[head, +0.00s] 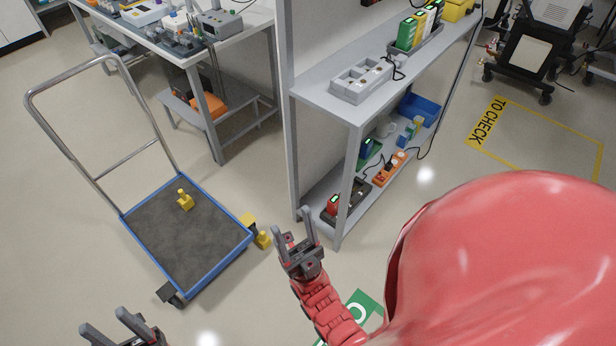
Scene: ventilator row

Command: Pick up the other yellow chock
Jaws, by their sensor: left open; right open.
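One yellow chock (185,201) sits on the dark deck of the blue-edged trolley (165,239). A second yellow chock (262,240) is on the floor just off the trolley's right corner. A further yellow piece (247,220) shows right at that corner; I cannot tell whether it is part of the trolley or another chock. My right gripper (293,222) is open and empty, a little right of the floor chock in the picture and apart from it. My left gripper (106,322) is open and empty at the bottom left edge, partly cut off.
A grey shelf rack (336,105) with devices stands right of the trolley, close behind my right gripper. A workbench (215,55) is at the back. The trolley's tall metal handle (65,135) rises at its left. My red arm covers the lower right.

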